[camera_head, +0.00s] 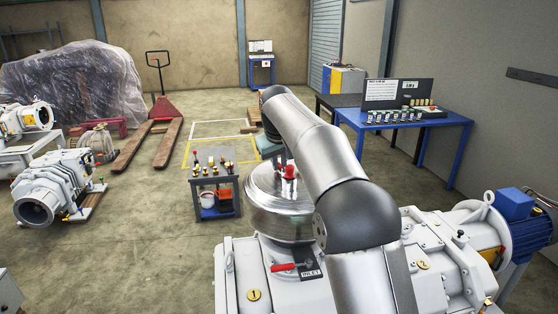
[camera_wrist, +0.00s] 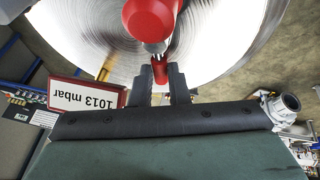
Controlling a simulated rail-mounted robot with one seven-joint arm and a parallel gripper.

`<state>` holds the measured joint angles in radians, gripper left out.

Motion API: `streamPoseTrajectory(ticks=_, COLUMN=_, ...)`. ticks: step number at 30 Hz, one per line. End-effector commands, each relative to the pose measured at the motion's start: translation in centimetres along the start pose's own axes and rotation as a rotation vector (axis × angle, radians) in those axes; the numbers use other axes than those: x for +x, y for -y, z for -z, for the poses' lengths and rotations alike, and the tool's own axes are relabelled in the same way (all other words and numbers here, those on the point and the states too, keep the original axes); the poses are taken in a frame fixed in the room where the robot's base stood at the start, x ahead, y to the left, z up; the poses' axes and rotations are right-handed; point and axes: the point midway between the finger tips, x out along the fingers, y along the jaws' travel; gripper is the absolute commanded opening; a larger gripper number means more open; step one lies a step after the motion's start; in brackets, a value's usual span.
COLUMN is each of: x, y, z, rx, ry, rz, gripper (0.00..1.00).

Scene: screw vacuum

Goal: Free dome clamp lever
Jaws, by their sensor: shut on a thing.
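The shiny steel dome (camera_head: 272,208) sits on the white pump body. A red fitting (camera_head: 290,172) stands on top of it, and it shows large and close in the wrist view (camera_wrist: 150,20). My gripper (camera_wrist: 163,75) is over the dome, with its dark fingers shut on a small red lever end (camera_wrist: 159,72) just below the red fitting. A bright metal piece shows between fitting and lever end. In the head view my arm hides part of the dome, and the fingertips are hard to make out.
Another red lever (camera_head: 286,267) lies by the INLET label (camera_head: 311,274). A small tool cart (camera_head: 215,180) stands left of the dome. A blue workbench (camera_head: 420,122) is at the back right. A 1013 mbar sign (camera_wrist: 78,97) shows left of the fingers.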

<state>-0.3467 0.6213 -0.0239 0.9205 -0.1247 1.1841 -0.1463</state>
Motion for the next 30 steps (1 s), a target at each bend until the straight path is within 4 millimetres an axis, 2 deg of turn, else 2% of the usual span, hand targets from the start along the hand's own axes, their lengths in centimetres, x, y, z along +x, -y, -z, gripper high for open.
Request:
streamPoseTrajectory(ticks=7, x=-0.17, y=-0.57, z=0.12, rx=0.169, ry=0.04, rz=-0.071, gripper=0.0)
streamPoseTrajectory(ticks=16, x=0.08, y=-0.67, z=0.02, rx=0.189, ry=0.04, rz=-0.078, gripper=0.0)
streamPoseTrajectory(ticks=17, x=0.08, y=-0.67, z=0.02, rx=0.189, ry=0.04, rz=-0.078, gripper=0.18)
streamPoseTrajectory(ticks=19, x=0.08, y=-0.67, z=0.02, rx=0.189, ry=0.04, rz=-0.078, gripper=0.37)
streamPoseTrajectory(ticks=30, x=-0.36, y=-0.61, z=0.07, rx=0.187, ry=0.039, rz=-0.078, gripper=0.37)
